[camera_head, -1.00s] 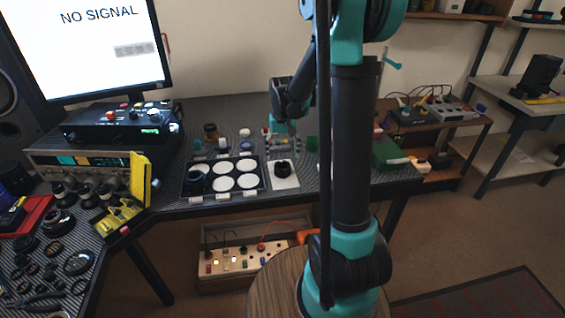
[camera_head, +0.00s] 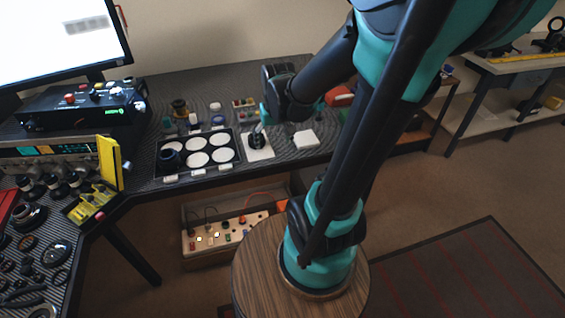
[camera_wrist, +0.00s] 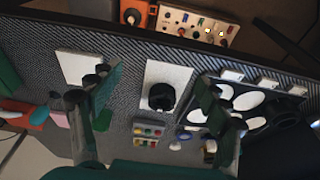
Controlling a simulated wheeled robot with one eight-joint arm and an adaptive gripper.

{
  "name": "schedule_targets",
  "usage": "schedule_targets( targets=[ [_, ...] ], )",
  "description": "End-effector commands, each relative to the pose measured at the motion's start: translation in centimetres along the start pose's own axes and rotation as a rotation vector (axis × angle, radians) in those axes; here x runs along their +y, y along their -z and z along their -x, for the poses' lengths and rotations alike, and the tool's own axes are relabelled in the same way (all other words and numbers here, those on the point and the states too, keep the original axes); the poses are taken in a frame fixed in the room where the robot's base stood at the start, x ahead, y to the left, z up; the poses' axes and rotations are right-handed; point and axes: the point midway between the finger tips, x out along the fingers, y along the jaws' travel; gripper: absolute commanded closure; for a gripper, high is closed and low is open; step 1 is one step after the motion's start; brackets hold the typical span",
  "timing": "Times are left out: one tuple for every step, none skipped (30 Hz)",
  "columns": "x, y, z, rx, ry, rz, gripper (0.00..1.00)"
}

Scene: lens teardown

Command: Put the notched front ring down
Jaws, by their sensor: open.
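A black round part (camera_head: 256,143) sits on a white pad (camera_head: 262,154) on the bench; it also shows in the wrist view (camera_wrist: 161,98). I cannot make out a notch, so I cannot tell whether it is the notched front ring. Another black ring-shaped part (camera_head: 169,158) stands in the left end of the six-place tray (camera_head: 200,173). My gripper (camera_head: 264,116) is just above and behind the pad with the black part. In the wrist view my gripper (camera_wrist: 157,84) has its fingers spread wide, with the pad and black part seen between them. Nothing is visibly held.
A second, bare white pad (camera_head: 306,140) lies right of the first. Small coloured parts (camera_head: 245,103) and jars (camera_head: 180,108) stand behind the tray. A yellow stand (camera_head: 109,163) is to the left. The bench's front edge is close to the tray and pads.

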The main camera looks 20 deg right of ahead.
Motion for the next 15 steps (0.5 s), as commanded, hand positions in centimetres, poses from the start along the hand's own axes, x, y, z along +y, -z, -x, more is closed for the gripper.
schedule_targets(
  targets=[
    [0.3, -2.2, -0.4, 0.027, -0.001, 0.000, 0.24],
    [0.5, -3.2, -0.6, 0.042, -0.001, 0.001, 0.24],
    [0.6, -4.4, -0.9, 0.062, -0.002, 0.002, 0.24],
    [0.7, -5.2, -1.1, 0.074, -0.002, 0.002, 0.24],
    [0.8, -5.9, -1.2, 0.087, -0.003, 0.003, 0.24],
    [0.9, -6.7, -1.5, 0.100, -0.003, 0.003, 0.24],
    [1.0, -7.3, -1.6, 0.108, -0.004, 0.004, 0.24],
    [1.0, -7.7, -1.7, 0.116, -0.004, 0.004, 0.24],
    [1.1, -8.1, -1.9, 0.124, -0.005, 0.005, 0.24],
    [1.1, -8.4, -1.9, 0.127, -0.005, 0.005, 0.24],
    [1.1, -8.5, -2.0, 0.130, -0.005, 0.006, 0.24],
    [1.1, -8.7, -2.0, 0.133, -0.006, 0.006, 0.24],
    [1.1, -8.7, -2.1, 0.135, -0.006, 0.006, 0.24],
    [1.1, -8.7, -2.1, 0.135, -0.006, 0.006, 0.24],
    [1.1, -8.7, -2.1, 0.135, -0.006, 0.006, 0.24]
  ],
)
